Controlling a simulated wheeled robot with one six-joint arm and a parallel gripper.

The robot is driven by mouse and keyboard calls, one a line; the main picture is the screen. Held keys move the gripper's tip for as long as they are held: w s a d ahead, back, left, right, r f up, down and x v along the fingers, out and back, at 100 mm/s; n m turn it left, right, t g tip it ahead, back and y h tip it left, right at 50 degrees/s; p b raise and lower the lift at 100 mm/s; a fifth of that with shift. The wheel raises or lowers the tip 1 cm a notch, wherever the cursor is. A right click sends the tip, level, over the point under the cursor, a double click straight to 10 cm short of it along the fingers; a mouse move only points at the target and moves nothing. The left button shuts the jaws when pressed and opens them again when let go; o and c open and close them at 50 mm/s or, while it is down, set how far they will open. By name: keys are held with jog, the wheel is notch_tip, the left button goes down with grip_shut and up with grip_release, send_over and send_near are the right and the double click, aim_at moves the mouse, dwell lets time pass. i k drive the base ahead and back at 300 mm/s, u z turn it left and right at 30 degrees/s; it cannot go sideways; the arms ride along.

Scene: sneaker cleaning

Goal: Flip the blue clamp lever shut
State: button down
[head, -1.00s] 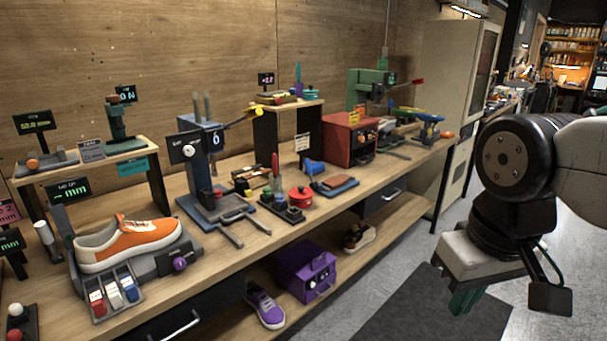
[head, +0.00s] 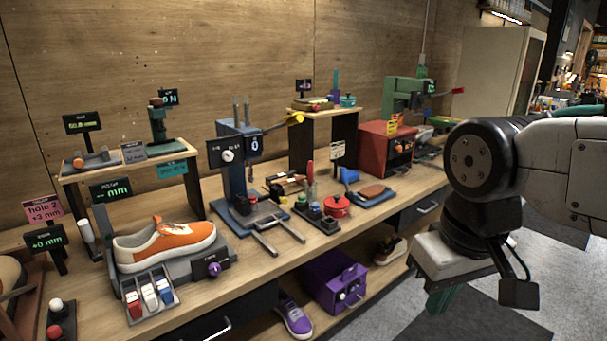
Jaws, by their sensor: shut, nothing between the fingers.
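A small fixture with red, white and blue levers (head: 150,297) stands at the front of the bench, below an orange and white sneaker (head: 165,245). The blue lever (head: 166,293) is the rightmost of the three. It looks tilted, but I cannot tell whether it is open or shut. The sneaker rests on a grey holder (head: 190,268) with a purple knob. My gripper (head: 438,301) has green fingers and hangs at the right, in front of the bench and far from the levers. It is shut and empty; its fingertips are partly hidden.
A blue press (head: 235,165) stands right of the sneaker, with a red pot (head: 337,206) and a red box (head: 386,148) farther along. A purple box (head: 335,280) sits on the lower shelf. The floor in front of the bench is clear.

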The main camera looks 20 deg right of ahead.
aim_at(348, 195)
jog(key=u, duration=0.05)
jog(key=i, duration=0.9)
jog(key=z, duration=0.5)
